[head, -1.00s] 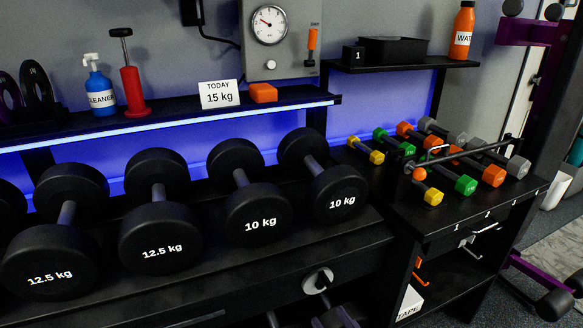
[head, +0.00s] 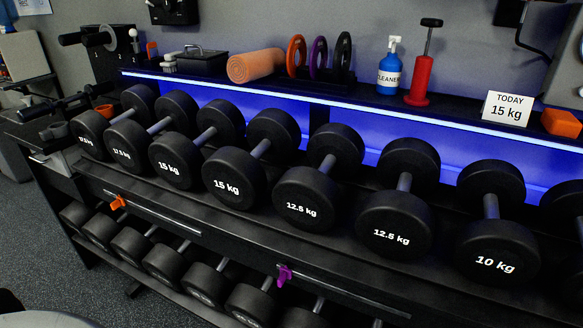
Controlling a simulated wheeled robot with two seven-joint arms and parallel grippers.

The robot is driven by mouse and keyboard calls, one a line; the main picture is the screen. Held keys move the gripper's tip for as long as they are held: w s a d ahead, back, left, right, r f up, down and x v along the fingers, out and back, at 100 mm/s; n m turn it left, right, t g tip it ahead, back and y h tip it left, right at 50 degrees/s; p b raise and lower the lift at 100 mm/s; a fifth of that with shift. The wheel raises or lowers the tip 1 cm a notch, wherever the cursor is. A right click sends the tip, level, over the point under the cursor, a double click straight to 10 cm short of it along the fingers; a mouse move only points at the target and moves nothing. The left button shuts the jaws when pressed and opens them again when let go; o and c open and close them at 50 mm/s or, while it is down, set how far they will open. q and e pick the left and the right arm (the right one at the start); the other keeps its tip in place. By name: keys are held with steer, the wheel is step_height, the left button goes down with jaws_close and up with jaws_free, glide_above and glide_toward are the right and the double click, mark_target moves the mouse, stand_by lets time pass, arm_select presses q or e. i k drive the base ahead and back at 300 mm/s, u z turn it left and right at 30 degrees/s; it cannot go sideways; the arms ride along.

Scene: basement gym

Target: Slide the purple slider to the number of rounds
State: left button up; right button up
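A small purple slider (head: 285,275) sits on the front of the dumbbell rack, low and near the picture's middle, at the lower rail. An orange slider-like piece (head: 118,203) sits further left on the rack's front rail. A white card (head: 506,109) on the upper shelf reads "TODAY 15 kg". I see no readable number of rounds. Neither of my grippers is in view.
The rack (head: 240,250) holds several black dumbbells on two tiers. The upper shelf carries a blue cleaner bottle (head: 389,70), a red pump (head: 421,75), upright rings, an orange roll (head: 256,66) and an orange block (head: 561,123). Open floor (head: 35,230) lies at left.

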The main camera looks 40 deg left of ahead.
mark_target(285, 273)
steer(key=u, duration=1.2)
steer(key=k, duration=0.5)
steer(key=z, duration=1.25)
steer(key=i, duration=0.65)
steer(key=u, duration=1.1)
